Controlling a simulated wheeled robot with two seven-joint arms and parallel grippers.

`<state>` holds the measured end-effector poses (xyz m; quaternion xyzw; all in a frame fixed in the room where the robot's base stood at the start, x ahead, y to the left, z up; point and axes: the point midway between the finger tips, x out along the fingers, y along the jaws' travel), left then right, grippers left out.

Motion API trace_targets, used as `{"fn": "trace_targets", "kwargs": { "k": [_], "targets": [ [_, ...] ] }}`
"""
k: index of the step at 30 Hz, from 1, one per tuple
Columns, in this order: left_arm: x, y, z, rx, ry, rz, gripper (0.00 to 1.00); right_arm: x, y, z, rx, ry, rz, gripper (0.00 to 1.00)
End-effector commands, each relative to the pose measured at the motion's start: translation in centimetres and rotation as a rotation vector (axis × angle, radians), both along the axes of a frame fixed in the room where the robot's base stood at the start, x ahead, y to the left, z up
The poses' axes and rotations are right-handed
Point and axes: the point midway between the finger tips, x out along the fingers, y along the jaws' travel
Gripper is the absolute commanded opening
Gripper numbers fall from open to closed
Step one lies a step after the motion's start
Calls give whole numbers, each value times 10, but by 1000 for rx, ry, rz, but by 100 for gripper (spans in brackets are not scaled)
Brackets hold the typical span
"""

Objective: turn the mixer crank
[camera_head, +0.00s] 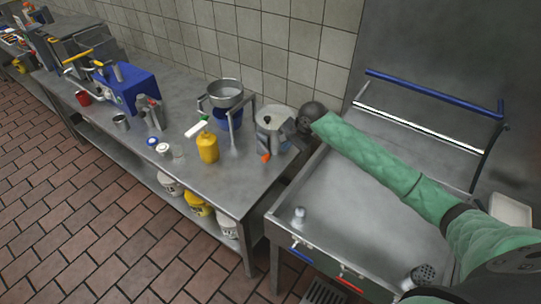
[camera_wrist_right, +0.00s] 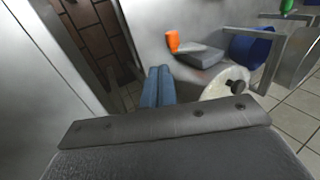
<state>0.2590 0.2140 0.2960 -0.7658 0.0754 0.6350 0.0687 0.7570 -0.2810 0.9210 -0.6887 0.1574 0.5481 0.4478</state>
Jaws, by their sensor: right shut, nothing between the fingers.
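The mixer (camera_head: 272,130) stands at the right end of the steel counter, with a pale round top and a dark knob. Its top also shows in the right wrist view (camera_wrist_right: 226,84), right of the fingers. An orange piece (camera_head: 265,157), which looks like the crank's grip, is at the mixer's front; it also shows in the right wrist view (camera_wrist_right: 172,42), beyond the fingertips. How it joins the mixer is unclear. My right gripper (camera_wrist_right: 159,72) is shut and empty, apart from the orange piece. In the head view its fingers are mostly hidden behind the dark wrist. My left gripper is out of view.
A pot on a stand (camera_head: 226,93) with a blue bowl (camera_head: 230,112) beneath is left of the mixer. A steel unit with a blue rail (camera_head: 430,92) lies under my right arm.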

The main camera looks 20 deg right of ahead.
Motion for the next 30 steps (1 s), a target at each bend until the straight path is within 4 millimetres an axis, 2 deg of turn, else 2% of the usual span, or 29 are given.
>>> {"fn": "trace_targets", "kwargs": {
  "k": [5, 13, 21, 30],
  "targets": [
    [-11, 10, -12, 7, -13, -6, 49, 10, 9, -23, 0, 2, 0, 0],
    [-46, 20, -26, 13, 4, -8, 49, 27, 22, -66, -1, 3, 0, 0],
    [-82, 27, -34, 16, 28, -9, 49, 46, 36, -85, 0, 0, 1, 0],
    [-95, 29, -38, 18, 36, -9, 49, 51, 40, -94, -1, -1, 1, 0]
  ]
}}
